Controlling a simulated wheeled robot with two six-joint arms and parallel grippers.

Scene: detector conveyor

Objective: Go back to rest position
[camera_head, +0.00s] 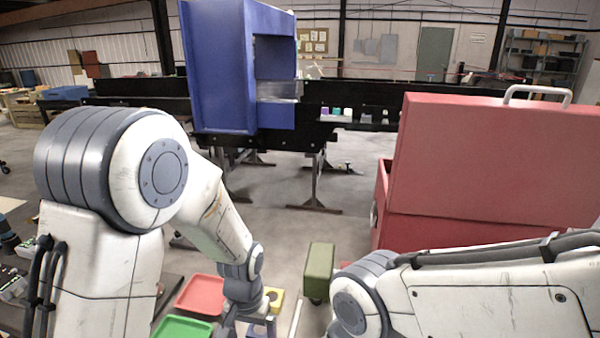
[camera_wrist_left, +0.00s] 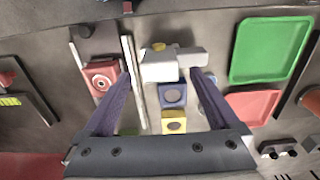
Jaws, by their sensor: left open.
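My left arm (camera_head: 215,215) reaches down to the lower middle of the head view, where its wrist hides much of the work area. In the left wrist view my left gripper (camera_wrist_left: 155,82) is open, its two fingers wide apart. A blue block (camera_wrist_left: 172,95) and a yellow block (camera_wrist_left: 173,122) show between the fingers; nothing is gripped. A grey-white part with a yellow spot (camera_wrist_left: 172,64) shows by the fingertips; I cannot tell whether it touches them. My right arm (camera_head: 480,295) comes in from the right; its gripper is out of view.
A red tray (camera_head: 202,295) and a green tray (camera_head: 183,328) lie beside my left wrist. A red block (camera_wrist_left: 102,78) lies left of the fingers. A green box (camera_head: 319,270) and a large red toolbox (camera_head: 500,170) stand right. The blue detector (camera_head: 218,70) spans the black conveyor (camera_head: 135,88) behind.

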